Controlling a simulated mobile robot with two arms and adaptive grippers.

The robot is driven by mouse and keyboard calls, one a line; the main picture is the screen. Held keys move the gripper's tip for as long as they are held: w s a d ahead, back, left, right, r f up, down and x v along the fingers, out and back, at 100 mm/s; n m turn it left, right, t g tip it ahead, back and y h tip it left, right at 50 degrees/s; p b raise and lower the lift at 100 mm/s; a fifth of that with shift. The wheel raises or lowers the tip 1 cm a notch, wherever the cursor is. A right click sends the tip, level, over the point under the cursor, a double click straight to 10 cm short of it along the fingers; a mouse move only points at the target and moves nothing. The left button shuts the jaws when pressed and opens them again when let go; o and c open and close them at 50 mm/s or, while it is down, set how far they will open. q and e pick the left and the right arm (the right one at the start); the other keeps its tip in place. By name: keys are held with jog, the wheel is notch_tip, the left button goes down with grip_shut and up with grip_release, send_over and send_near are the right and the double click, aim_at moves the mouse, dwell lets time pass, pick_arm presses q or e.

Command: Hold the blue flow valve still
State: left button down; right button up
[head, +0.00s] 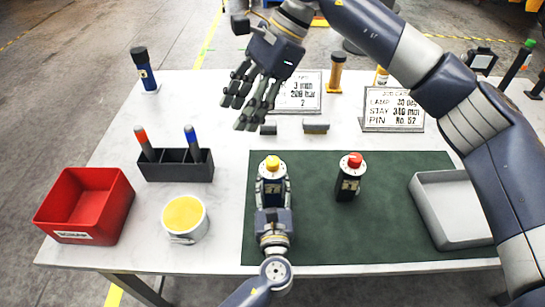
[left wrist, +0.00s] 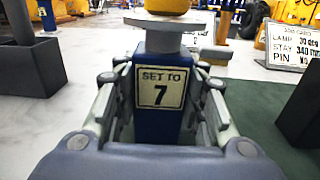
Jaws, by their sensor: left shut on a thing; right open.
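The blue flow valve (left wrist: 163,88) stands upright on the dark green mat with a "SET TO 7" label, a grey disc and a yellow knob; its knob also shows in the head view (head: 272,163). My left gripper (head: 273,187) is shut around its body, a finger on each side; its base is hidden. My right gripper (head: 247,104) is open and empty in the air, above the table behind the valve, fingers pointing down and left.
A dark valve with a red knob (head: 349,180) stands right of the held one. A grey tray (head: 428,212) is at the right, a red bin (head: 68,206), a yellow-topped pot (head: 184,232) and a marker holder (head: 178,172) at the left. Sign plates (head: 392,122) stand behind.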

aim_at(273, 160)
jog(key=d+f+h, duration=0.1)
jog(key=f+h, duration=0.1)
jog(key=f, duration=0.3)
jog(key=d+f+t+h, duration=0.1)
jog(key=d+f+h, duration=0.1)
jog(key=f, duration=0.3)
jog(key=w+d+f+t+h, duration=0.1)
jog(key=d+f+h, duration=0.1)
jog(key=f, duration=0.3)
jog(key=shift+d+f, duration=0.25)
jog(key=c, duration=1.1)
